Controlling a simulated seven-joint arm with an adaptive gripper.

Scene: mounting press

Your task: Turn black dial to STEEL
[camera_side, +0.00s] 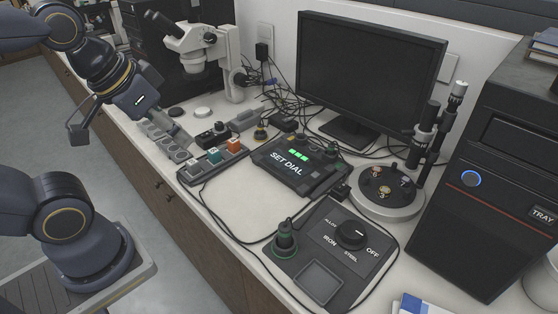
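The black dial (351,235) sits on a dark panel (318,239) at the lower right. The panel's labels around the dial include IRON, STEEL and OFF, plus a small one at the upper left that reads like ALLOY. A short white mark on the dial's top lies on its right side, towards OFF; its exact setting is hard to tell. My gripper (128,137) is at the upper left, far from the dial. Its fingers look spread apart with nothing between them.
A box reading SET DIAL (289,166) stands behind the panel. A green-ringed post (285,240) is left of the dial. A round stand (388,199), monitor (370,75) and black tower (490,170) are behind and right. Cables cross the counter; its front middle (235,205) is mostly clear.

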